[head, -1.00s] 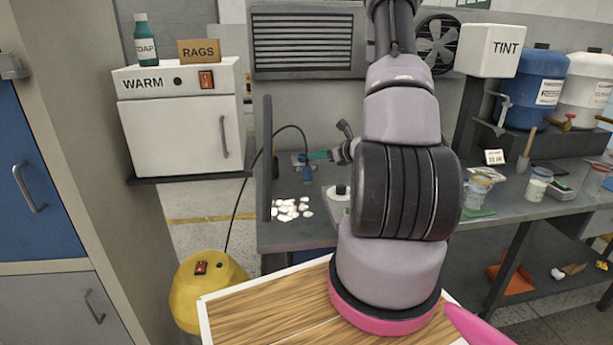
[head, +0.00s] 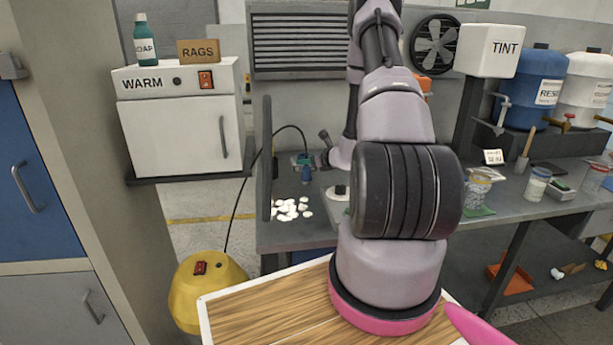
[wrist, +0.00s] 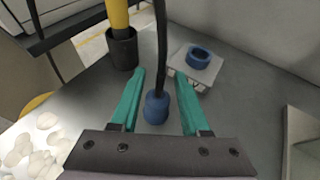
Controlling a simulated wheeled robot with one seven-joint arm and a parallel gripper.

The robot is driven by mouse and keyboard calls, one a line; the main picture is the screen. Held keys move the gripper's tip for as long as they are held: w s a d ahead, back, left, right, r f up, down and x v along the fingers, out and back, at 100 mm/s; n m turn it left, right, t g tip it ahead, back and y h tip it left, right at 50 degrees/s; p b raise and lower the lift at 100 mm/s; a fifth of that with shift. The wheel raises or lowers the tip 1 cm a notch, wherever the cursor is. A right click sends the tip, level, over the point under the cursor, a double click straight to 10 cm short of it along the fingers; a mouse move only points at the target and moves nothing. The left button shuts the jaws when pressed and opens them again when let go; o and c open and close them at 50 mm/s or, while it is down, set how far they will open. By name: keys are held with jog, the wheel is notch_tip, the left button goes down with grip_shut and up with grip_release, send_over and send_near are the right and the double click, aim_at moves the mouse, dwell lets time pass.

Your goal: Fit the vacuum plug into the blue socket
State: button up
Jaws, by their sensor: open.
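The vacuum plug (wrist: 157,108) is a blue rounded piece on a black cable. In the wrist view it lies in the gap between my two teal fingers. My gripper (wrist: 159,72) is open, with a finger on each side of the plug and visible space between. The blue socket (wrist: 200,57) is a ring on a pale grey block, beyond my right finger and apart from the plug. In the head view the plug (head: 306,176) shows over the bench, just below my teal fingers (head: 303,160). My arm hides part of the bench there.
A black holder (wrist: 122,48) with a yellow shaft stands left of the socket. White pieces (head: 290,209) lie scattered on the grey bench (head: 285,236). A dark upright panel (head: 266,160) edges the bench's left. The black cable runs down to the yellow vacuum (head: 207,285).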

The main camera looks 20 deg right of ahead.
jog(key=shift+w, duration=0.1)
grip_shut()
dwell(1.3)
